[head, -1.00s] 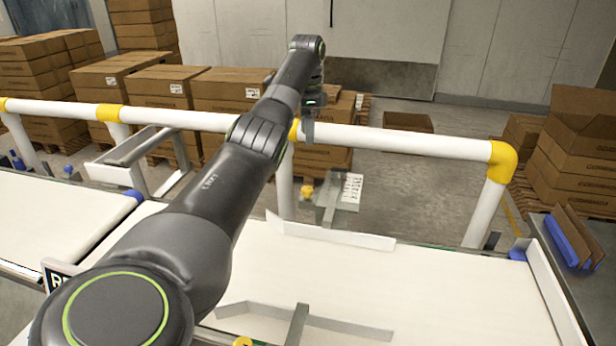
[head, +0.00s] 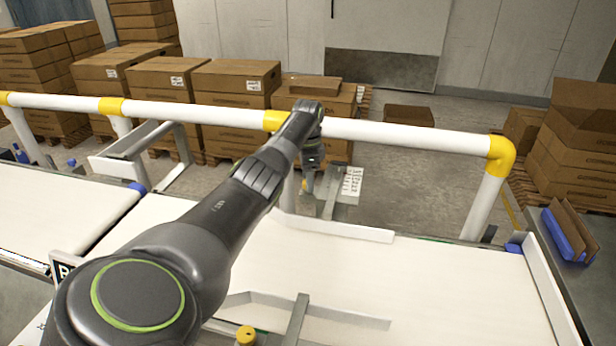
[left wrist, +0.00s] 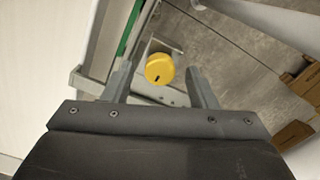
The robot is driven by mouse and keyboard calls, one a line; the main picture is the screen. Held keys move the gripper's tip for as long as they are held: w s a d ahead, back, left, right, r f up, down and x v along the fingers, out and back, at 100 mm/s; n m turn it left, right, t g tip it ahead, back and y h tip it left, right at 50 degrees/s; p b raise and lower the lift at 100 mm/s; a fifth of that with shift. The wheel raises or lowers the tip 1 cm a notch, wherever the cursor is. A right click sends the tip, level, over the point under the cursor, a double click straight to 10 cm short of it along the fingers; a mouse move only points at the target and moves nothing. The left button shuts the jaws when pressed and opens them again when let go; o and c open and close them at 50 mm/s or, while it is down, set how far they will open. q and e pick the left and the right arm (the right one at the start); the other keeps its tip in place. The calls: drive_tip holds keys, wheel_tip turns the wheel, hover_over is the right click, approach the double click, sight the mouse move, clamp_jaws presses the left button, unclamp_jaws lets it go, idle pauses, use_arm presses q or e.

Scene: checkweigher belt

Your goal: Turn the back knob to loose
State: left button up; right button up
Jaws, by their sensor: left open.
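The back knob (head: 306,185) is small, round and yellow, on a grey bracket behind the belt, partly hidden by my left gripper (head: 309,180) in the head view. In the left wrist view the knob (left wrist: 160,65) has a short dark mark on its face. It lies between the two fingers of my left gripper (left wrist: 158,76), with a gap on each side. The fingers are open and hold nothing. A white label card (head: 352,184) with print too small to read stands beside the knob. My right gripper is not in view.
A second yellow knob (head: 245,335) is at the front edge of the belt (head: 420,285). A white rail (head: 400,136) with yellow joints runs behind the belt, under my left arm. Low guide strips (head: 345,317) stand on the belt. Stacked cartons (head: 235,85) are behind the rail.

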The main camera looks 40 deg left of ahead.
use_arm(q)
drive_tip(key=shift+f, duration=0.3)
